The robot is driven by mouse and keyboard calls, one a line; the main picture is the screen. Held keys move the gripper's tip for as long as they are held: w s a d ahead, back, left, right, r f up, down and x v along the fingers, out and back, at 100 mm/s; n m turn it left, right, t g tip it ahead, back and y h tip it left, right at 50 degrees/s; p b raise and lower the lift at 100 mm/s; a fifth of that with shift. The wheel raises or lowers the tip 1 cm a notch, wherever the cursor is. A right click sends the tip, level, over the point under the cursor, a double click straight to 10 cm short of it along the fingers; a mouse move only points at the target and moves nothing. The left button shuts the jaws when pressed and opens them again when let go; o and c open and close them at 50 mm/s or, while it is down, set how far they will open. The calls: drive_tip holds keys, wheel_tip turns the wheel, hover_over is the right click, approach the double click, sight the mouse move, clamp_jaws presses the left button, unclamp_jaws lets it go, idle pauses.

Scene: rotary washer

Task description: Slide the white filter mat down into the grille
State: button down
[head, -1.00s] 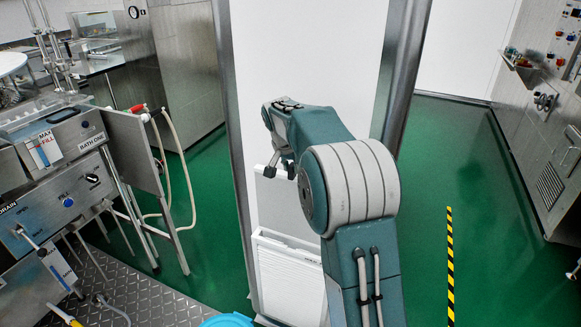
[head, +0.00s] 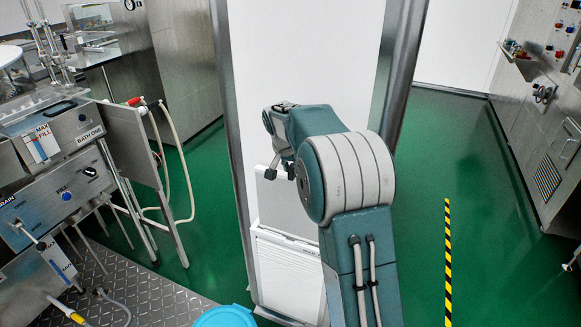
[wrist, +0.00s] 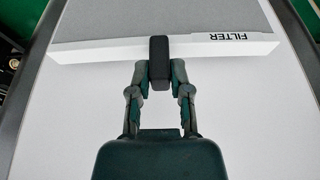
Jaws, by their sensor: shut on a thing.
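The filter mat (head: 281,205) is a pale, flat panel standing upright against the white door or wall panel, directly above the white louvred grille (head: 288,272). Its lower edge meets the grille's top; I cannot tell how deep it sits. In the wrist view its white top edge (wrist: 105,52) carries the word FILTER, with a grey face beyond. My gripper (head: 280,174) is at the mat's top edge. In the wrist view my gripper (wrist: 160,62) is shut on that edge near its middle. My arm hides the right part of mat and grille.
A metal post (head: 234,140) stands left of the white panel (head: 300,60), and another post (head: 400,80) stands right. A steel bath unit (head: 60,190) with hoses is at left. A blue round lid (head: 225,317) is at the bottom. Green floor is clear at right, with a striped line (head: 448,260).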

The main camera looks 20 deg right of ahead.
drive_tip(key=shift+a+f, duration=0.1)
drive_tip(key=shift+f, duration=1.4)
drive_tip(key=shift+f, duration=2.05)
hover_over(291, 222)
drive_tip(key=shift+s+a+f, duration=0.1)
drive_tip(key=shift+s+f, duration=0.05)
drive_tip(key=shift+f, duration=1.8)
drive_tip(key=shift+s+a+f, duration=0.1)
drive_tip(key=shift+f, duration=1.85)
drive_tip(key=shift+f, duration=3.15)
